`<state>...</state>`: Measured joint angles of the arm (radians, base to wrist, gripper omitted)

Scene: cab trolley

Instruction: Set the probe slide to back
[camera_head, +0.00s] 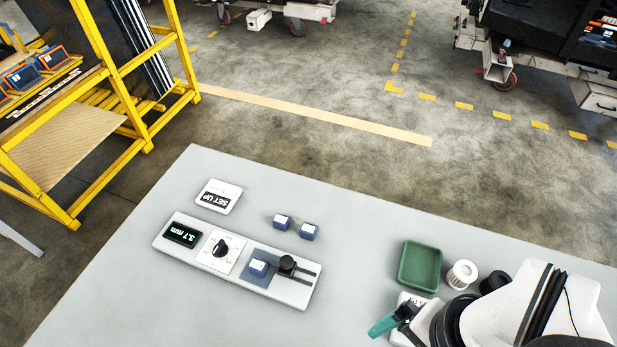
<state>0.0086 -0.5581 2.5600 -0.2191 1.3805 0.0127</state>
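A white panel (205,265) lies on the grey table. It has a dark display (183,235) reading 3.7 mm, a white dial plate with a black knob (221,248), and a probe slide with a round black knob (287,263). The slide's dark rails run to the right of its knob. A blue block with a white top (258,268) sits on the dark square pad just left of the slide knob. My gripper (385,325), with teal fingers, is to the right of the panel, apart from it. Its finger gap cannot be made out.
Two blue blocks (281,222) (309,231) and a SET UP card (219,196) lie behind the panel. A green tray (420,266), white spool (462,274) and black cylinder (494,282) stand near my arm. A white card is partly hidden under my gripper. Table between panel and tray is clear.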

